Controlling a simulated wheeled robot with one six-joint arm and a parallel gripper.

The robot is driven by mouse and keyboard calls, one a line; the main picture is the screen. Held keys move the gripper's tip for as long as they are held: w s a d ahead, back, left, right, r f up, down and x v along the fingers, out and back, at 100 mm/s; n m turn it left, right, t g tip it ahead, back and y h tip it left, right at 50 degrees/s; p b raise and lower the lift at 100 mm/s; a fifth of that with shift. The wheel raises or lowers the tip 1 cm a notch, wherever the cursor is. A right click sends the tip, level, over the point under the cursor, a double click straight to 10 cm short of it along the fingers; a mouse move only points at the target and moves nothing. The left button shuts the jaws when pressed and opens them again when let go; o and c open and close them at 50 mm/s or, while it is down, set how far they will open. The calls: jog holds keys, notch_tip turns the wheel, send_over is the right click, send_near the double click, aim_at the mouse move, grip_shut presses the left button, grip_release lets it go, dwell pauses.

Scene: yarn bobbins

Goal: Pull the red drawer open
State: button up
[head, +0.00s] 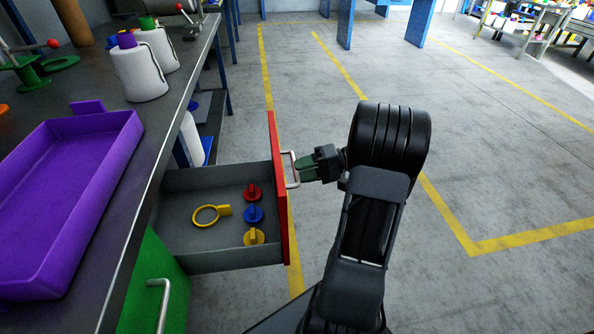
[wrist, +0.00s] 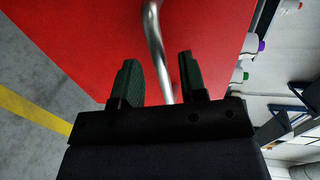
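The red drawer is pulled out from under the workbench, its red front (head: 279,205) well clear of the bench. Its grey inside shows a yellow ring with a tab (head: 207,215) and red (head: 252,192), blue (head: 253,214) and yellow (head: 254,236) knobbed pieces. The metal handle (head: 294,184) is on the outer face. My gripper (head: 306,166) is at the handle. In the wrist view the handle bar (wrist: 156,45) runs between my two dark green fingers (wrist: 158,75), with a gap on each side. The red front (wrist: 90,35) fills much of that view.
On the workbench are a purple tray (head: 122,128) and white bobbins (head: 137,75). A closed green drawer front (head: 152,275) with its own handle is below, nearer me. Open grey floor with yellow lines (head: 520,237) lies to the right.

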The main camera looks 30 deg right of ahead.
jog(key=p+v, duration=0.2)
jog(key=v, duration=0.9)
jog(key=shift+p, duration=0.3)
jog(key=shift+s+d, duration=0.15)
jog(key=w+a+r+n+g+h+p, duration=0.15)
jog(key=a+r+g+h+p, duration=0.4)
jog(key=a+r+p, duration=0.9)
jog(key=s+a+r+n+t+h+p, duration=0.1)
jog(key=s+a+r+n+h+p, duration=0.1)
jog(key=r+p, duration=0.5)
jog(key=s+a+r+n+t+h+p, duration=0.1)
jog(key=s+a+r+h+p, duration=0.3)
jog(key=r, duration=0.7)
jog(key=a+h+p, duration=0.2)
jog(key=a+p, duration=0.2)
jog(key=a, duration=0.1)
jog(key=shift+a+n+t+h, duration=0.3)
jog(key=shift+n+t+h, duration=0.05)
jog(key=shift+r, duration=0.1)
